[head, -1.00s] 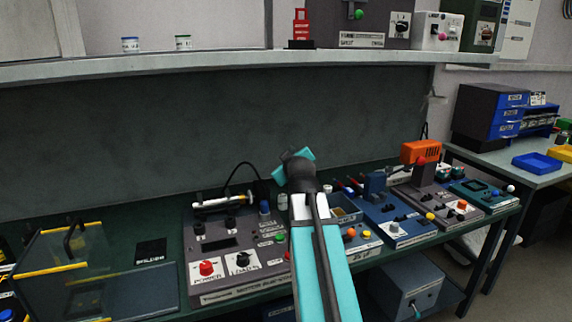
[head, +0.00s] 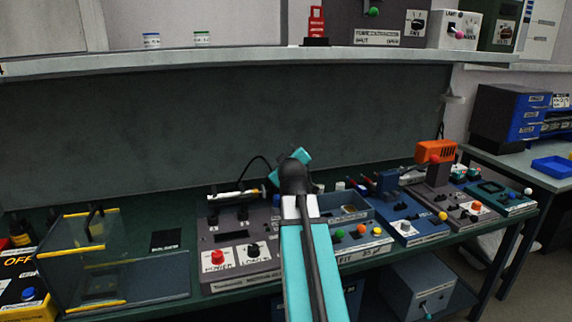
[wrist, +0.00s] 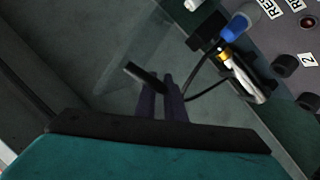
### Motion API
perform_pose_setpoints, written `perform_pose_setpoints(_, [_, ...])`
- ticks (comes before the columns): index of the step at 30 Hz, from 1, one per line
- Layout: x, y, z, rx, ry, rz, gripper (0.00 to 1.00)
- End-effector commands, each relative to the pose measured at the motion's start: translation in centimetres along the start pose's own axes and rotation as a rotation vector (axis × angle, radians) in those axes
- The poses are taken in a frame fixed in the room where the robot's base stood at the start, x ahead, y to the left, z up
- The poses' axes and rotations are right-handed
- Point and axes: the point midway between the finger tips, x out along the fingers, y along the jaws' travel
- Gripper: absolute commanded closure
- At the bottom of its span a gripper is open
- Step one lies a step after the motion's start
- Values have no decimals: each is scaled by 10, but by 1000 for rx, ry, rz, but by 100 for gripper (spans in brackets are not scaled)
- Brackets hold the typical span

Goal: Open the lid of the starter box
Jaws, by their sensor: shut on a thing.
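A clear box with yellow edges (head: 85,247) stands at the left of the bench in the head view. It has a black handle on top (head: 96,215); I cannot read a starter box name on it. In the wrist view, my gripper (wrist: 160,88) has its two dark fingers close together at a black handle-like bar (wrist: 143,74), shut on it. A see-through panel (wrist: 125,48) shows beside this bar. In the head view my arm hides the fingertips, so the bar's place on the bench is unclear.
A grey console (head: 235,257) with a red knob stands right of the clear box. Several button units, including a blue one (head: 402,212), fill the right. A shelf (head: 220,60) runs above.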

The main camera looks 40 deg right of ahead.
Motion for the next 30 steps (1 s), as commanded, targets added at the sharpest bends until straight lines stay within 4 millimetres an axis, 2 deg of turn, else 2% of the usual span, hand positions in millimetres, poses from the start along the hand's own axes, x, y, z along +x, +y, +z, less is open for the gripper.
perform_pose_setpoints(5, [0,4,0,0,3,6,100])
perform_pose_setpoints(6, [0,4,0,0,3,6,84])
perform_pose_setpoints(8, [0,4,0,0,2,6,74])
perform_pose_setpoints(9, [0,4,1,0,1,6,72])
perform_pose_setpoints(20, [-1,4,2,0,-2,5,72])
perform_pose_setpoints(30, [-25,4,3,1,-2,6,72])
